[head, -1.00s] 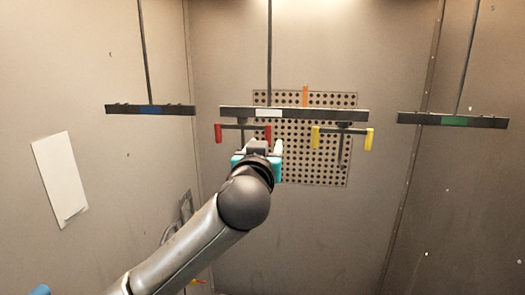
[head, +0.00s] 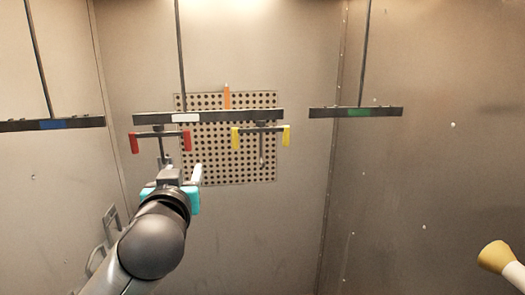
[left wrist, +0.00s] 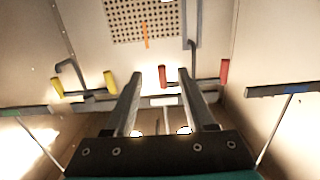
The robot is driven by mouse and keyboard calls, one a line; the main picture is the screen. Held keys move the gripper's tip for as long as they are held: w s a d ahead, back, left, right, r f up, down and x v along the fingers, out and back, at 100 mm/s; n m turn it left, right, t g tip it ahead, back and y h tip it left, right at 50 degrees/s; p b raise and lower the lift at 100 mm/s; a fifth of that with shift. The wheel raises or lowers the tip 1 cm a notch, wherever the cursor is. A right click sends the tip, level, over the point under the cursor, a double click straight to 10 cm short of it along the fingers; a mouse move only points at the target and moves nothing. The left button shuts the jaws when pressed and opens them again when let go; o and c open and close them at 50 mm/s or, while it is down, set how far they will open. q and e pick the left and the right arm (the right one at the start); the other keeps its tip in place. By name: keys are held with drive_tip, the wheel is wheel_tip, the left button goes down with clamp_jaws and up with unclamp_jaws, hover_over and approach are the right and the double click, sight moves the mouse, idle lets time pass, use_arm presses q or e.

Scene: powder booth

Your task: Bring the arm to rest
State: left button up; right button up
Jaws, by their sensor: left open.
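My left gripper (head: 182,174) is in the head view, just below and in front of the hanger with two red grips (head: 160,134). Its fingers are apart with nothing held between them, as the left wrist view (left wrist: 163,80) also shows. In that view one red grip (left wrist: 162,76) appears between the fingertips, beyond them; I see no contact. The red-gripped hanger and one with yellow grips (head: 261,130) hang from the middle black bar (head: 225,117), which has a white label. My right gripper is not in view.
A bar with a blue label (head: 52,125) hangs at left, one with a green label (head: 357,112) at right. A perforated panel (head: 225,160) is on the back wall. A yellow-and-white object (head: 497,257) shows at lower right.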

use_arm(q)
drive_tip(key=s+d+f+m+g+h, duration=0.1)
drive_tip(key=s+f+g, duration=0.35)
drive_tip(key=f, duration=0.85)
drive_tip(key=s+d+f+m+g+h, duration=0.3)
drive_tip(key=s+f+g, duration=0.6)
drive_tip(key=s+f, duration=1.4)
drive_tip(key=s+f+g+b, duration=0.15)
drive_tip(key=f+b, duration=0.35)
drive_tip(key=f, duration=1)
drive_tip(key=s+f+b, duration=0.3)
drive_tip(key=f+b, duration=0.2)
drive_tip(key=f, duration=1)
drive_tip(key=s+a+f+b, duration=0.1)
drive_tip(key=s+f+b, duration=0.3)
drive_tip(key=s+f, duration=0.3)
drive_tip(key=s+a+f+b, duration=0.2)
drive_tip(key=s+f+b, duration=0.2)
drive_tip(key=s+f, duration=0.4)
wheel_tip(320, 180, down, 8)
drive_tip(key=shift+r+m+g, duration=0.2)
drive_tip(key=shift+m+g, duration=0.2)
drive_tip(key=shift+a, duration=0.1)
